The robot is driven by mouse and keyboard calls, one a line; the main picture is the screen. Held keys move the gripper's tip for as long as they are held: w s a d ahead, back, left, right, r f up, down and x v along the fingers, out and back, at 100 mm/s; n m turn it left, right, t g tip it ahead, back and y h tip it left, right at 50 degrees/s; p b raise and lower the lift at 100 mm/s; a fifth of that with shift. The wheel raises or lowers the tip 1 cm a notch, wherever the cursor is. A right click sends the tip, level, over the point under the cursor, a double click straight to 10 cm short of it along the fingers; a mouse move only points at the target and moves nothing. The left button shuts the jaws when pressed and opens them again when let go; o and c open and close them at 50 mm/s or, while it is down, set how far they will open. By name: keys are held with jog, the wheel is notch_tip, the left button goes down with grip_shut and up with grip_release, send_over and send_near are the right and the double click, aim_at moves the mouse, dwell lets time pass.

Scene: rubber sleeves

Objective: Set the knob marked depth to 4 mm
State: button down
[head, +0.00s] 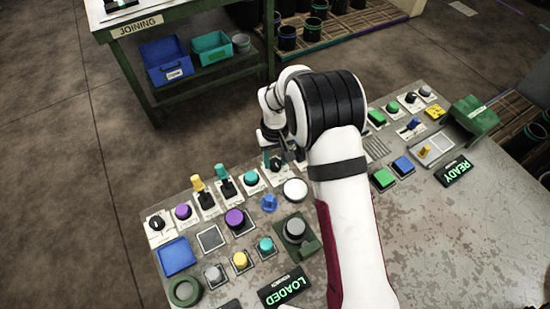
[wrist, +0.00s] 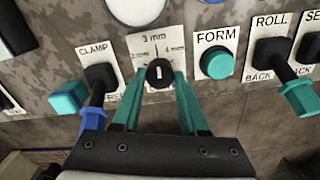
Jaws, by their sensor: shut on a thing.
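The black knob (wrist: 160,74) sits on a white plate (wrist: 153,50) with 2 mm, 3 mm and 4 mm marks. The 3 mm mark is at the top and 4 mm is to its right. Its white pointer line stands nearly upright in the wrist view, roughly toward 3 mm. The word depth cannot be read; my fingers cover the lower plate. My gripper (wrist: 160,82) has its teal fingers shut on the knob, one on each side. In the head view my arm partly hides the gripper and the knob.
Right of the knob is the teal FORM button (wrist: 217,62), then the ROLL switch (wrist: 285,70). Left is the CLAMP switch (wrist: 100,80). A round white button (wrist: 136,8) lies above. The LOADED display (head: 285,288) and READY display (head: 455,171) are lit green.

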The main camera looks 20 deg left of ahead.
aim_at(276, 163)
jog(key=m, duration=0.5)
jog(key=shift+m, duration=0.3)
jog(key=m, duration=0.5)
jog(key=shift+m, duration=0.6)
jog(key=shift+c, duration=2.2)
grip_release()
notch_tip(276, 163, up, 16)
